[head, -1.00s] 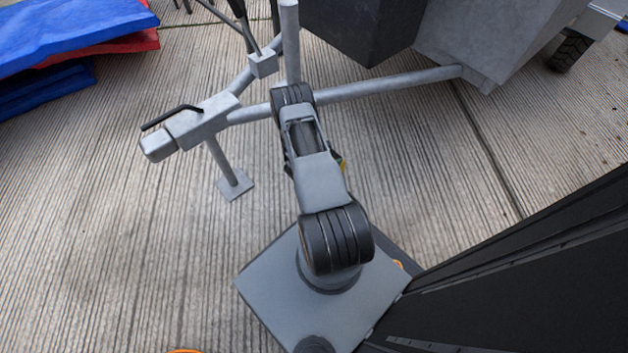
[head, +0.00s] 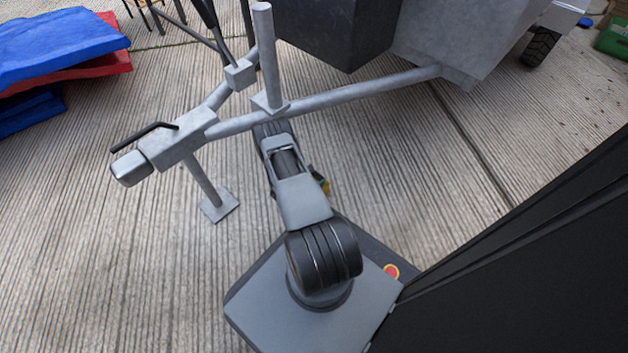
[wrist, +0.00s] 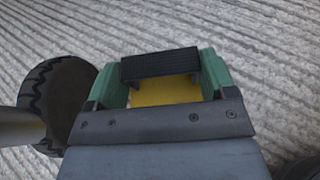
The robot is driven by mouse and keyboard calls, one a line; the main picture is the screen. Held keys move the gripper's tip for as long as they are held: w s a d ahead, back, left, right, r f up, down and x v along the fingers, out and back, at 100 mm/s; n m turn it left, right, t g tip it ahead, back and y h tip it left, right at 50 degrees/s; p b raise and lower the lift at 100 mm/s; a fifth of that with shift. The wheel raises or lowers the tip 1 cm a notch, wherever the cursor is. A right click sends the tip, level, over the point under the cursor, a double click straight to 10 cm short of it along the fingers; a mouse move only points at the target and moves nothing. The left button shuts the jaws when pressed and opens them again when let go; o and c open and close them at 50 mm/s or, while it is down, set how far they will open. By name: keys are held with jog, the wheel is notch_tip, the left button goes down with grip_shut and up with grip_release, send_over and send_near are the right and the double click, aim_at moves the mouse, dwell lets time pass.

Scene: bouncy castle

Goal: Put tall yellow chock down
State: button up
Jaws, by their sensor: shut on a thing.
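The tall yellow chock (wrist: 166,92) shows in the wrist view as a yellow body with a black ribbed part at its far side. My gripper (wrist: 163,76) is shut on it, with a green finger on either side. Ribbed concrete shows beyond it; the gap between chock and ground cannot be judged. In the head view my arm hides most of the gripper. A small yellow patch (head: 325,186) shows beside the arm, possibly the chock.
A grey trailer drawbar (head: 370,95) with a hitch (head: 150,156) and a prop foot (head: 218,207) stands close beyond my arm. A black tyre (wrist: 62,98) is left in the wrist view. Blue and red mats (head: 60,50) lie at far left. Concrete at lower left is clear.

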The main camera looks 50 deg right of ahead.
jog(key=shift+w+f, duration=0.1)
jog(key=shift+f, duration=0.2)
jog(key=o, duration=1.6)
jog(key=shift+o, duration=0.2)
